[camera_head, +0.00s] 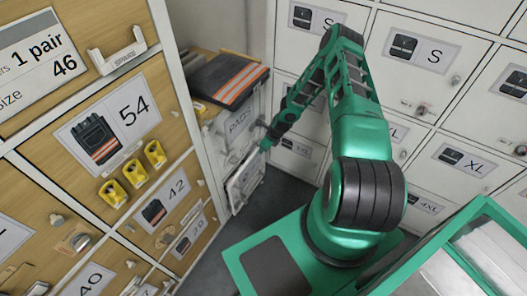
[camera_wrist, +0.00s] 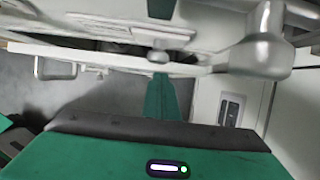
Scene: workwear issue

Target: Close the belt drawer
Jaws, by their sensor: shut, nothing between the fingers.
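A narrow white drawer unit stands in the corner in the head view. Its lower drawer front (camera_head: 245,181) carries a label I cannot read and appears to stand out from the unit; I cannot confirm that it is the belt drawer. Above it is a front marked PADS (camera_head: 239,123). My gripper (camera_head: 265,146) is shut and empty, pointing down close to the lower drawer's upper edge; contact cannot be told. In the wrist view my gripper (camera_wrist: 161,98) shows as a green finger beside a pale drawer edge (camera_wrist: 105,58), with a dark gap behind it.
Folded dark workwear with orange stripes (camera_head: 228,80) lies on top of the unit. A wooden drawer cabinet (camera_head: 150,180) stands at left with several yellow clips and labels. White lockers (camera_head: 420,75) line the back right. Grey floor (camera_head: 215,245) is open below the unit.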

